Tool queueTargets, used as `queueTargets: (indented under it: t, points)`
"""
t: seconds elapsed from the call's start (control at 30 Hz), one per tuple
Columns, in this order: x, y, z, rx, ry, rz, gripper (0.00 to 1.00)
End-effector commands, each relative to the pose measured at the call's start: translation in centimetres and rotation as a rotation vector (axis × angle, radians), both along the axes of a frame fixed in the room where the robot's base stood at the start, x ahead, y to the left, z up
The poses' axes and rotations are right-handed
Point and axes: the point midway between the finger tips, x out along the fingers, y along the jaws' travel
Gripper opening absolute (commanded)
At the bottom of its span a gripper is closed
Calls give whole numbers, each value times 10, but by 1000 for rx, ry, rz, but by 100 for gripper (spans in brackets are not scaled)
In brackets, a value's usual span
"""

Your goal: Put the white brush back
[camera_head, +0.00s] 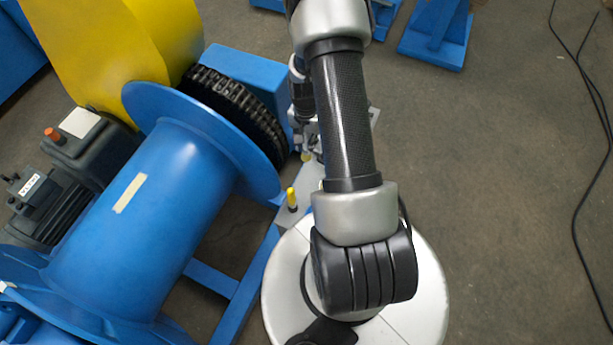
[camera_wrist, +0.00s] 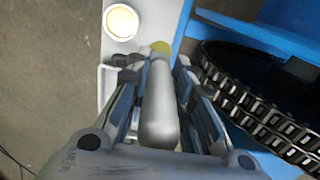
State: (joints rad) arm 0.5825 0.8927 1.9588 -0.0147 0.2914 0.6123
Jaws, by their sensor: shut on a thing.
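The white brush (camera_wrist: 158,108) shows in the wrist view as a pale grey-white rounded cylinder with a yellow part (camera_wrist: 161,47) at its far end. My gripper (camera_wrist: 155,66) is shut on it, one finger on each side. The yellow end lies over or against the edge of a light grey plate (camera_wrist: 143,32); I cannot tell whether it touches. In the head view my gripper (camera_head: 304,133) is small and partly hidden behind my arm, beside the blue machine. The brush cannot be made out clearly there.
A round cream-topped piece (camera_wrist: 121,22) stands on the plate. The head view shows a yellow-topped piece (camera_head: 291,198) on the grey plate. A black chain (camera_wrist: 255,110) on a blue drum (camera_head: 150,220) is close to my gripper's right in the wrist view. Floor right is clear except cables (camera_head: 598,110).

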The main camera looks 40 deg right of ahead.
Motion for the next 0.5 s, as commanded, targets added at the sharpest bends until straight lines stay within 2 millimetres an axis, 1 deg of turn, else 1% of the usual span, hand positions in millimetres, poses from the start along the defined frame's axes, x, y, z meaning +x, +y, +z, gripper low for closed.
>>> queueTargets:
  t: [0.03, 0.3, 0.4, 0.5]
  points:
    - [-1, 1, -17, 2, 3, 0, 0]
    - [-1, 1, -91, 2, 3, 2, 0]
    - [-1, 1, -115, 1, 2, 3, 0]
    - [-1, 1, -131, 1, 2, 3, 0]
